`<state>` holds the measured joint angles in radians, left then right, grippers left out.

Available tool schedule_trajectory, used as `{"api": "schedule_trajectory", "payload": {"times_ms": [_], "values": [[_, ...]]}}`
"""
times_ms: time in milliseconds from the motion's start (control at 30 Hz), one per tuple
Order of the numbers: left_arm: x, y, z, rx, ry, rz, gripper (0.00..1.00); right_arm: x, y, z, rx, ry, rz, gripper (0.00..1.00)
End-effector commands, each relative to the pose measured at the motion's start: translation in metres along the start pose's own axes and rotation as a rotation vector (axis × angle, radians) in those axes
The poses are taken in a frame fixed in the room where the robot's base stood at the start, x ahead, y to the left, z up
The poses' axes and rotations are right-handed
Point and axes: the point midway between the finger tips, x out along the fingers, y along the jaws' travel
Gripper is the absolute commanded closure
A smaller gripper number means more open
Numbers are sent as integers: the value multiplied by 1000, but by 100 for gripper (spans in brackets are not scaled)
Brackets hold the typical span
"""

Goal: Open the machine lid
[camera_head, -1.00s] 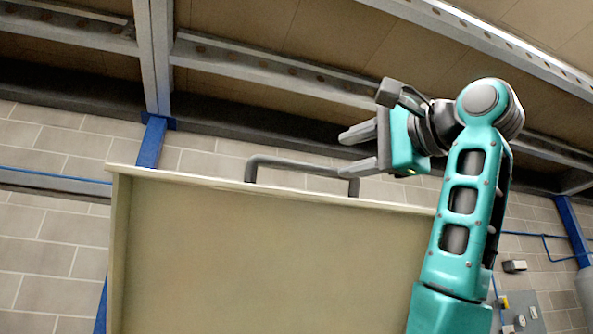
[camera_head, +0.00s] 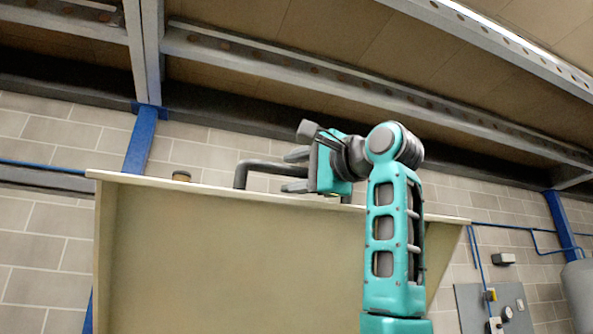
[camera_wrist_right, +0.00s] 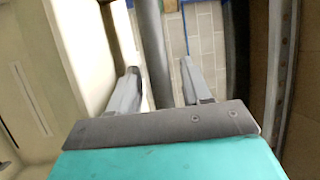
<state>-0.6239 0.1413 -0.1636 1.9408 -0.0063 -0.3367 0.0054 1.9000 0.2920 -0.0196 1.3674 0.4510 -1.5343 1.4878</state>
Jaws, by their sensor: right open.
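The machine lid (camera_head: 230,260) is a large beige panel tilted up in the head view, with a pale top edge. A dark grey bar handle (camera_head: 262,167) stands on that edge. My right gripper (camera_head: 294,170) is at the handle's right part, its fingers pointing left along the bar. In the right wrist view the handle (camera_wrist_right: 153,50) runs between the two open fingers (camera_wrist_right: 158,90), and the lid's pale edge lies to the left. I cannot tell whether a finger touches the bar. The handle's right end is partly hidden by my gripper. My left gripper is not in view.
Metal rack beams (camera_head: 350,85) run overhead behind the lid. A blue post (camera_head: 141,140) and a block wall (camera_head: 60,235) stand behind. A grey panel with switches (camera_head: 492,305) is at the lower right. A small brown object (camera_head: 181,175) shows above the lid's edge.

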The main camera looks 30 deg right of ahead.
Motion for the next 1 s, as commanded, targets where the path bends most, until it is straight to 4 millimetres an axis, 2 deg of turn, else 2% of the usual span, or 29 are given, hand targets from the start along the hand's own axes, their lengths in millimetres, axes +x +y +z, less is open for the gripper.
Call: {"api": "schedule_trajectory", "payload": {"times_ms": [67, 533, 867, 1000], "values": [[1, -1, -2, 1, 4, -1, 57, 0, 0, 0, 0, 0, 0, 56], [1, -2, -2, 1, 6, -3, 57, 0, 0, 0, 0, 0, 1, 100], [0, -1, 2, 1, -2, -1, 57, -1, 1, 0, 0, 0, 0, 100], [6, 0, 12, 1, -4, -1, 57, -7, 9, 3, -5, -1, -12, 100]]}}
